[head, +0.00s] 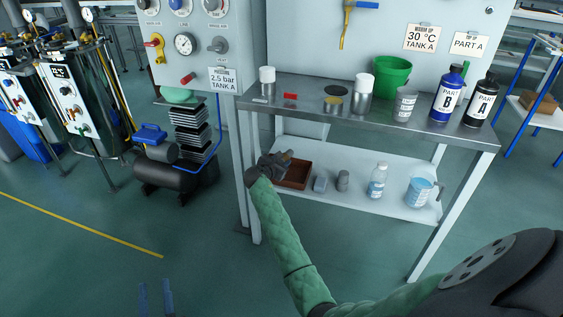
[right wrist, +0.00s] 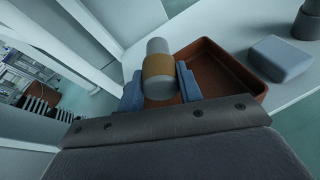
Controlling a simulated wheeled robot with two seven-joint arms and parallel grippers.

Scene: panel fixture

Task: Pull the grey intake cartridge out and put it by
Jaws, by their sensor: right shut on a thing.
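The grey cartridge, a cylinder with an ochre band (right wrist: 158,75), is between the blue fingers of my right gripper (right wrist: 160,88), which is shut on it. In the head view my right gripper (head: 279,161) is at the left end of the lower shelf, by the brown tray (head: 297,184). The tray also shows in the right wrist view (right wrist: 237,72), behind and to the right of the cartridge. I cannot tell whether the cartridge touches the tray. Two blue fingertips of my left gripper (head: 156,297) show apart, with nothing between them, low at the left over the floor.
The lower shelf (head: 400,208) also holds a grey block (head: 320,184), a dark grey cylinder (head: 343,180), a clear bottle (head: 377,181) and a blue-marked jug (head: 419,192). The steel bench top (head: 330,116) overhangs it. A white bench leg (head: 250,190) stands close left of my right gripper.

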